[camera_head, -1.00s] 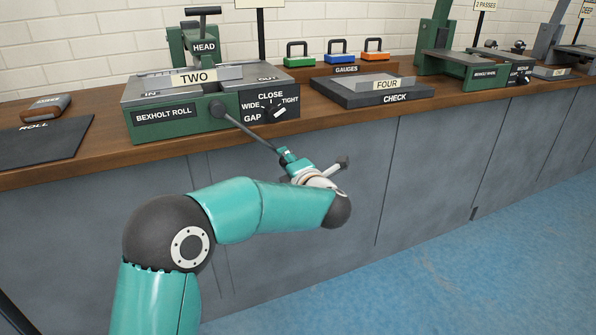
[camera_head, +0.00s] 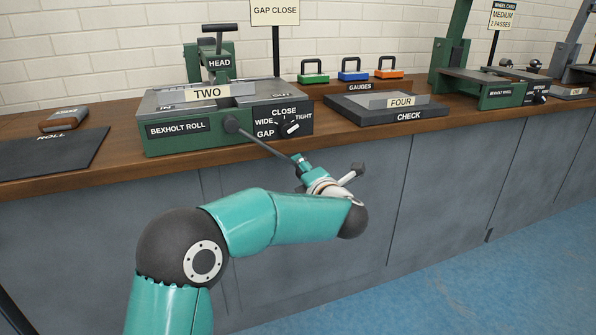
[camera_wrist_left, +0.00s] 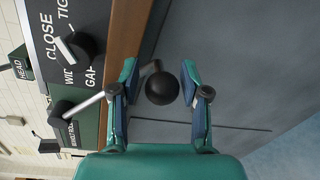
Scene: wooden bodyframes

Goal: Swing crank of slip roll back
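The green slip roll (camera_head: 180,132), labelled BEXHOLT ROLL, stands on the bench under a TWO sign. Its crank (camera_head: 262,144) is a thin grey rod that slopes down and right from a round hub, past the bench's front edge. In the left wrist view, the crank's dark ball knob (camera_wrist_left: 162,88) sits between the fingers of my left gripper (camera_wrist_left: 161,85). The fingers are apart, with small gaps visible beside the knob. The rod passes partly hidden behind one finger. In the head view, my left gripper (camera_head: 301,164) is at the crank's end, which it hides.
The gap dial (camera_head: 290,128) is on the roll's front, right of the hub. A dark check plate (camera_head: 385,113) with a FOUR sign lies to the right. Grey cabinet fronts (camera_head: 440,180) lie below the bench edge.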

